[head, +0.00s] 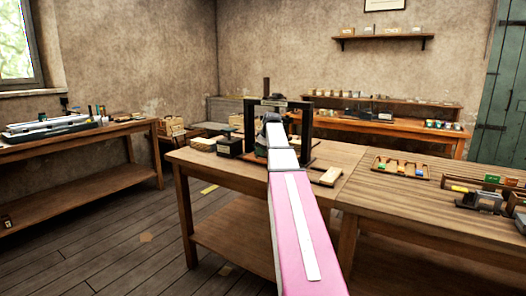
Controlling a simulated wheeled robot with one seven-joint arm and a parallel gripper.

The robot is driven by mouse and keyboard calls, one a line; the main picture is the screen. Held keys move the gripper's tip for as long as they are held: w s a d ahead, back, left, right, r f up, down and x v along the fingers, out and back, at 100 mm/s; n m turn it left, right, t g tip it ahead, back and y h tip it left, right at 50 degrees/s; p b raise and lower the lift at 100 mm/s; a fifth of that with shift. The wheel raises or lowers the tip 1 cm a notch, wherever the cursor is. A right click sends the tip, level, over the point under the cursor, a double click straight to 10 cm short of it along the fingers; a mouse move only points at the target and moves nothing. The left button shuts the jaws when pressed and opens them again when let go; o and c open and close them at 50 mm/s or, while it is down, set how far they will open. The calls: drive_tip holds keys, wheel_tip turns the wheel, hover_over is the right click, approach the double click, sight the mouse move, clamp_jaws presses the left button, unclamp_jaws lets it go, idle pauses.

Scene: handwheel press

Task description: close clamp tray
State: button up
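A black press frame (308,122) with two posts and a crossbar stands on the wooden table in the middle of the head view. My pink and white arm reaches over the table to it. My gripper (270,118) is a small dark shape at the arm's far end, near the left post under the crossbar. Its fingers are too small and too covered to tell open from shut, and I cannot tell if it touches anything. My arm hides much of the press base. I cannot clearly make out the clamp tray or its position.
A pale block (330,175) lies right of the press base, and a dark box (229,147) stands left of it. A wooden rack (401,168) with coloured pieces and dark tools (478,201) sit further right. The table between them is clear.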

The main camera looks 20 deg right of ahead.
clamp_jaws()
drive_tip(key=shift+w+d, duration=1.2)
drive_tip(key=shift+d, duration=0.3)
unclamp_jaws()
drive_tip(key=shift+d, duration=0.1)
drive_tip(key=a+v, duration=0.1)
drive_tip(key=v, duration=1)
drive_tip(key=shift+d, duration=0.4)
drive_tip(key=shift+f, duration=0.1)
